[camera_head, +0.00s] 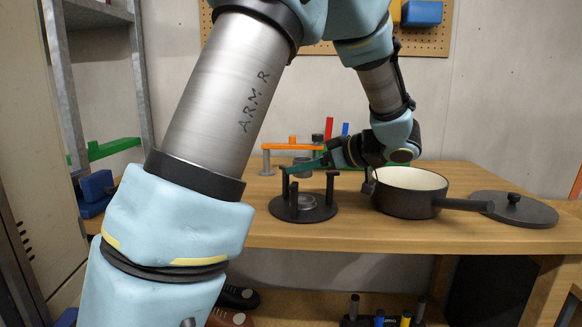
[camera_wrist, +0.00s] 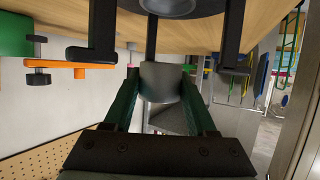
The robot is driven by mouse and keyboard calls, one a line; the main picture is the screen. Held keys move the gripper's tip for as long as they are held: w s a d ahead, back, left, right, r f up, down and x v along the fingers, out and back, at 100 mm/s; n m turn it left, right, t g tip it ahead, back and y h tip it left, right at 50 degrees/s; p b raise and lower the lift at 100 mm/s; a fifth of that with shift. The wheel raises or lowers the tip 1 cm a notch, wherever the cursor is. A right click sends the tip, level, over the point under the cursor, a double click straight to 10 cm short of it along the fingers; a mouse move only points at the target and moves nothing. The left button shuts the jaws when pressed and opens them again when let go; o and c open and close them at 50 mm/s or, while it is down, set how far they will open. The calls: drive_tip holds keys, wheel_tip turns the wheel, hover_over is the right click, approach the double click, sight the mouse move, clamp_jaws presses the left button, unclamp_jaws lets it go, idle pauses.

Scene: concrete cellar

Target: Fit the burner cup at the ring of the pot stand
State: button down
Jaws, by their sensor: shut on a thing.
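The pot stand (camera_head: 318,214) is a dark round base with upright posts, standing on the wooden bench. The grey ring (camera_head: 307,201) sits low among its posts. My gripper (camera_head: 303,167) reaches in from the right with green fingers, shut on the grey burner cup (camera_head: 302,161). The cup is above the ring, near the height of the post tops, and apart from the ring. In the wrist view the cup (camera_wrist: 162,80) shows between both fingers, with the dark stand posts (camera_wrist: 232,35) around it. Whether it is exactly centred over the ring I cannot tell.
A dark pot (camera_head: 405,203) with a cream inside stands right of the stand, close under my wrist. Its lid (camera_head: 530,211) lies farther right. An orange bar clamp (camera_head: 290,147) is behind the stand. Bare bench lies in front of the pot.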

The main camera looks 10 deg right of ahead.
drive_tip(key=shift+a, duration=0.15)
drive_tip(key=shift+r+p, duration=0.15)
drive_tip(key=shift+p, duration=0.35)
drive_tip(key=shift+s+d+p, duration=0.15)
drive_tip(key=shift+d+p, duration=0.1)
drive_tip(key=shift+p, duration=0.15)
wheel_tip(320, 180, down, 3)
drive_tip(key=shift+r+b, duration=0.1)
drive_tip(key=shift+b, duration=0.7)
drive_tip(key=shift+s+a+f+b, duration=0.1)
drive_tip(key=shift+s+f+b, duration=0.1)
drive_tip(key=shift+f, duration=0.55)
drive_tip(key=shift+s+a+f+b, duration=0.1)
drive_tip(key=shift+f+b, duration=0.1)
drive_tip(key=shift+f, duration=0.55)
drive_tip(key=shift+d+g+p, duration=0.15)
drive_tip(key=shift+g+p, duration=0.15)
drive_tip(key=shift+p, duration=0.45)
drive_tip(key=shift+w+d+f, duration=0.15)
drive_tip(key=shift+w+f, duration=0.05)
drive_tip(key=shift+r+p, duration=0.3)
drive_tip(key=shift+p, duration=0.15)
